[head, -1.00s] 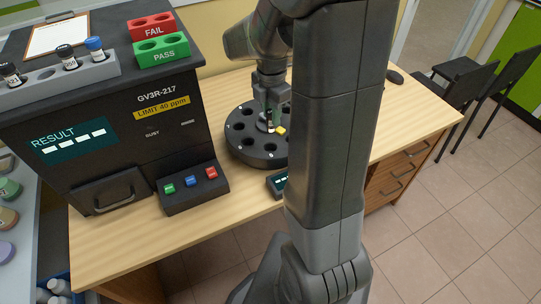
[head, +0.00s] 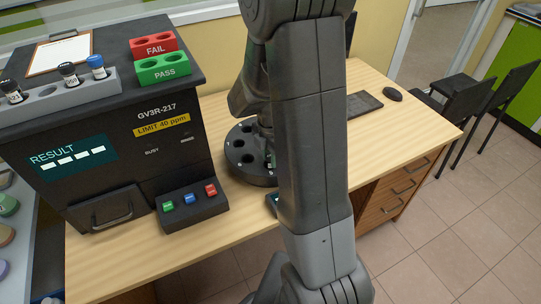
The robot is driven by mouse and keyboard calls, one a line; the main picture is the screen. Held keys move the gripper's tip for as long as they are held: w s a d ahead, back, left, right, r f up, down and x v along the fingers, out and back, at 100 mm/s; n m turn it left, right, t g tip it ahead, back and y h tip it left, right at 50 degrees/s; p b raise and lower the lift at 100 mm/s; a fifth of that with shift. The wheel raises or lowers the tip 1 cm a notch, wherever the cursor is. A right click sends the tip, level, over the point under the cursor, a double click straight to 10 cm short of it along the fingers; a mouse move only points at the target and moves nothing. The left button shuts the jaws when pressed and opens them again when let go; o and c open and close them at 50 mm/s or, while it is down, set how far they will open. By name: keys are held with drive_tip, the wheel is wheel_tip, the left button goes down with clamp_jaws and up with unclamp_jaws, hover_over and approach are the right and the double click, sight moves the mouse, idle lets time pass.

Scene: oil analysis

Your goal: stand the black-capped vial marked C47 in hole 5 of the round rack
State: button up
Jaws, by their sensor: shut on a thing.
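The round black rack (head: 236,172) stands on the wooden table, with its right part hidden behind my arm. Its visible holes on the left look empty, and I cannot pick out hole 5. My gripper (head: 269,158) is mostly hidden by my arm; only a sliver shows low over the rack. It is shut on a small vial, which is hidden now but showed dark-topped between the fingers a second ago. I cannot read its mark or tell whether it is inside a hole.
The black analyser (head: 120,150) stands left of the rack, with a button panel (head: 190,206) in front. On it are a grey vial holder (head: 45,103) with several vials, a red FAIL block (head: 153,45) and a green PASS block (head: 163,68). A keyboard (head: 363,103) and mouse (head: 392,94) lie at right.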

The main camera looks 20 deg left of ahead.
drive_tip(key=shift+f, duration=0.1)
drive_tip(key=o, duration=1)
wheel_tip(320, 180, up, 12)
drive_tip(key=shift+r+p, duration=0.15)
drive_tip(key=shift+p, duration=0.2)
